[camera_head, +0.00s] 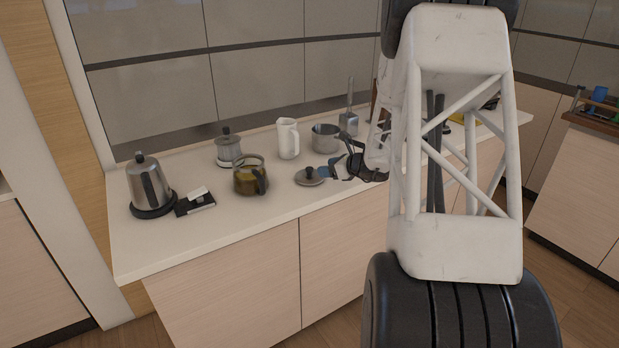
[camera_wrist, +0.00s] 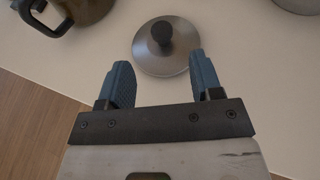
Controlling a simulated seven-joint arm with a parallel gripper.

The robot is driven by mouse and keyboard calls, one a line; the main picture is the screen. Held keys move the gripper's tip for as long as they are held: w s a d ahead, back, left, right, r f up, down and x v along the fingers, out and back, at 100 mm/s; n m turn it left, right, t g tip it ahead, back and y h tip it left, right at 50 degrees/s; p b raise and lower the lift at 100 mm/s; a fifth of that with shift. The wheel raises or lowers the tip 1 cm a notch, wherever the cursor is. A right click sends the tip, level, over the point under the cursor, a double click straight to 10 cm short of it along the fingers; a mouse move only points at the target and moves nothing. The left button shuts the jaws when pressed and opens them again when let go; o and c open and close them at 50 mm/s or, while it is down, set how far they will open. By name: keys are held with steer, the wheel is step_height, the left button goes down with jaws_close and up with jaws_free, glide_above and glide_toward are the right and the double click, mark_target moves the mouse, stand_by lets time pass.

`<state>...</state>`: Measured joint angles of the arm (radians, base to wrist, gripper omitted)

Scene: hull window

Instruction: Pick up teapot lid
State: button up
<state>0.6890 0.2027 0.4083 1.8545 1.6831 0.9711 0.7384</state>
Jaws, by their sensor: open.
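The teapot lid (camera_head: 309,177) is a round grey metal disc with a black knob, lying flat on the white counter. In the wrist view the lid (camera_wrist: 165,52) is just beyond my fingertips, its black knob upright. My gripper (camera_wrist: 161,70) is open and empty, its two blue fingers on either side of the lid's near edge. The knob is ahead of the fingers, not between them. In the head view my gripper (camera_head: 335,170) is at the lid's right side, partly hidden by my arm. The glass teapot (camera_head: 248,178) with dark handle stands left of the lid, without a lid.
On the counter (camera_head: 240,222) stand a kettle (camera_head: 149,186), a scale (camera_head: 195,203), a French press (camera_head: 229,149), a white pitcher (camera_head: 288,139) and a metal pot (camera_head: 325,138). The counter's front is clear.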

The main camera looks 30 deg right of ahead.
mark_target(310, 168)
steer(key=shift+x, duration=0.8)
steer(key=shift+x, duration=2.65)
steer(key=shift+d, duration=0.1)
steer(key=c, duration=1)
